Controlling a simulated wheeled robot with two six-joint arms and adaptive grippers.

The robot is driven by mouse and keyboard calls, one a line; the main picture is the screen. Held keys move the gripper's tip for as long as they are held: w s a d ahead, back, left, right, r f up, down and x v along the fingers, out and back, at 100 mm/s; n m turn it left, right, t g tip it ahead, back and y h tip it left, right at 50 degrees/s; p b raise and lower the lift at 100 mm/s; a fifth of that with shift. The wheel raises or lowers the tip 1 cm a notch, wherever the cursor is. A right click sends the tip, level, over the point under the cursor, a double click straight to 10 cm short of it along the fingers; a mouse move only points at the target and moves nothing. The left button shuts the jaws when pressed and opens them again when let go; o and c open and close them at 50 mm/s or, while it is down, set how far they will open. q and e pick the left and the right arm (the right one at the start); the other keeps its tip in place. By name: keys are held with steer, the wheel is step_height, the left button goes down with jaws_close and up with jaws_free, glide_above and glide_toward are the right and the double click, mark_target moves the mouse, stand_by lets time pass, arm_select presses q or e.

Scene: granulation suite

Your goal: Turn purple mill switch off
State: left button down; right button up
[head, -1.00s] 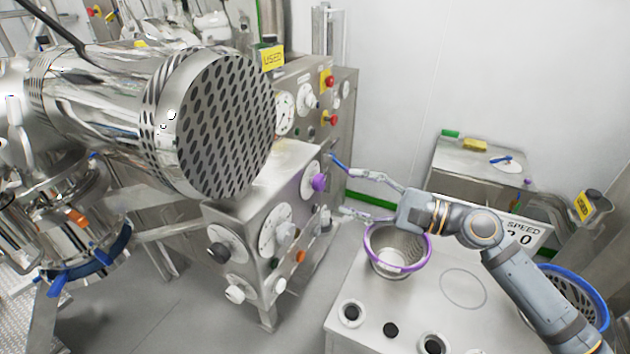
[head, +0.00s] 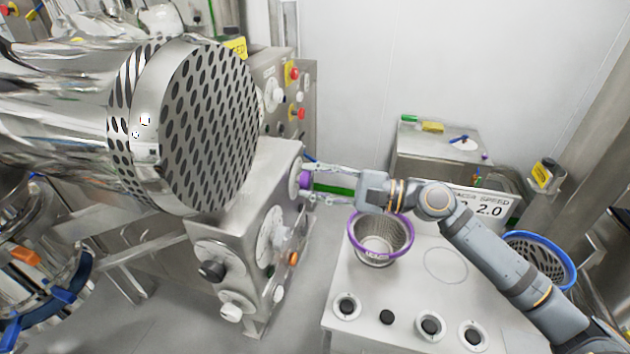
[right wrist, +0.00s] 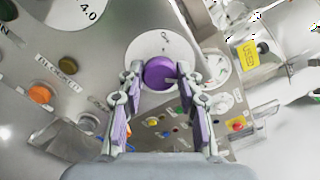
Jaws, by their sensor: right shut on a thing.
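The purple mill switch (head: 304,181) is a round knob on a pale dial on the right face of the steel control cabinet (head: 228,215). It also shows in the right wrist view (right wrist: 158,73), on a white dial plate (right wrist: 143,45) with small marks that I cannot read surely. My right gripper (head: 311,182) reaches in from the right, one finger on each side of the knob, and is shut on it. In the right wrist view both fingertips sit at the knob's sides. My left gripper is not in view.
A purple-rimmed sieve basket (head: 352,232) stands on the white-topped bench just below my right forearm. A blue-rimmed basket (head: 571,272) is at far right. A large perforated drum (head: 210,125) hangs above the cabinet. An orange button (right wrist: 40,94) is left of the switch.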

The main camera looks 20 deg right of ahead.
steer(key=shift+f+n+b, duration=0.15)
steer(key=shift+n+b, duration=0.6)
steer(key=shift+n, duration=0.05)
steer(key=shift+n+b, duration=0.7)
steer(key=shift+n, duration=0.1)
steer(key=n+b, duration=0.9)
steer(key=b, duration=0.1)
steer(key=shift+f, duration=0.1)
steer(key=n+b, duration=0.2)
steer(key=shift+n, duration=0.3)
arm_select(q)
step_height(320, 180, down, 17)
steer(key=b, duration=0.2)
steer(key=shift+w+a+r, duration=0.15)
arm_select(e)
steer(key=shift+r+n, duration=0.2)
steer(key=shift+n, duration=1.3)
steer(key=shift+r, duration=0.1)
